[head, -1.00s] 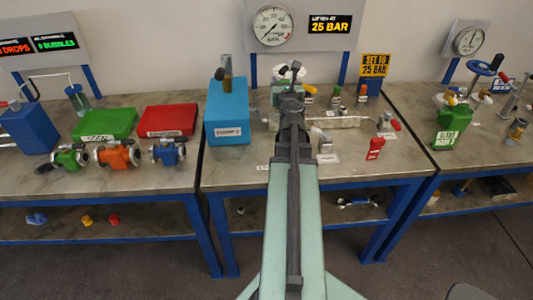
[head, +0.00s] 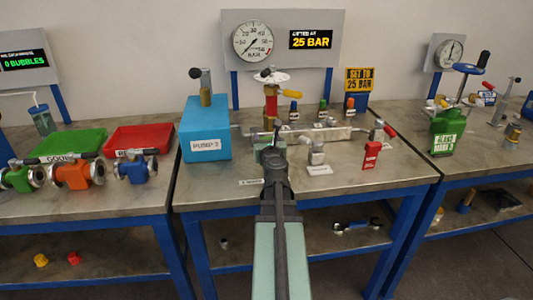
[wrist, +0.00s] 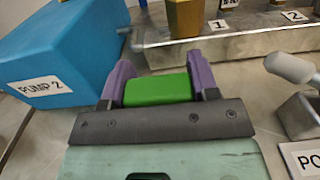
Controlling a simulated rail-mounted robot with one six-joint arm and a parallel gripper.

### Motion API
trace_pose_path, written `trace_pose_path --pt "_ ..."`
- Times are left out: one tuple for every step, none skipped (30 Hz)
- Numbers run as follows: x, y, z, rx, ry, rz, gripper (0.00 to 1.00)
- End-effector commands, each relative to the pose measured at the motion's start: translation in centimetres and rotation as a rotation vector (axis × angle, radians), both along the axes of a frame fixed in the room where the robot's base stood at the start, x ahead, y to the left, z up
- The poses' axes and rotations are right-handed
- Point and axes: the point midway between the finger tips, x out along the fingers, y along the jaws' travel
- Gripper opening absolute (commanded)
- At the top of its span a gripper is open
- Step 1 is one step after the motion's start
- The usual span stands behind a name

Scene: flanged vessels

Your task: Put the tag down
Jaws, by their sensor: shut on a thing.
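My gripper (wrist: 159,66) has its two purple fingers shut on a flat green piece, seemingly the tag (wrist: 158,90); no writing shows on it. In the head view my gripper (head: 269,150) is over the front part of the middle bench (head: 225,183), right of the blue PUMP 2 box (head: 206,145). The green piece is hard to make out there. Whether it touches the bench cannot be told.
A grey fitting (head: 317,152) and a red card (head: 371,155) stand to the right. Green (head: 68,146) and red (head: 138,139) trays are on the left bench.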

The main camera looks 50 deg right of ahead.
Motion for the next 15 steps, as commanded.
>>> trace_pose_path --pt "0.0 0.0 -1.33 0.0 0.0 0.0 0.32" --pt "0.0 0.0 -1.22 0.0 0.0 0.0 0.32" --pt "0.0 0.0 -0.95 0.0 0.0 0.0 0.32" --pt "0.0 0.0 -0.79 0.0 0.0 0.0 0.32" --pt "0.0 0.0 -0.74 0.0 0.0 0.0 0.32" --pt "0.0 0.0 -0.73 0.0 0.0 0.0 0.32" --pt "0.0 0.0 -0.73 0.0 0.0 0.0 0.32" --pt "0.0 0.0 -0.78 0.0 0.0 0.0 0.32" --pt "0.0 0.0 -0.95 0.0 0.0 0.0 0.32" --pt "0.0 0.0 -1.09 0.0 0.0 0.0 0.32" --pt "0.0 0.0 -1.2 0.0 0.0 0.0 0.32" --pt "0.0 0.0 -1.12 0.0 0.0 0.0 0.58" --pt "0.0 0.0 -1.06 0.0 0.0 0.0 0.62" --pt "0.0 0.0 -1.05 0.0 0.0 0.0 0.67" --pt "0.0 0.0 -1.04 0.0 0.0 0.0 0.73"
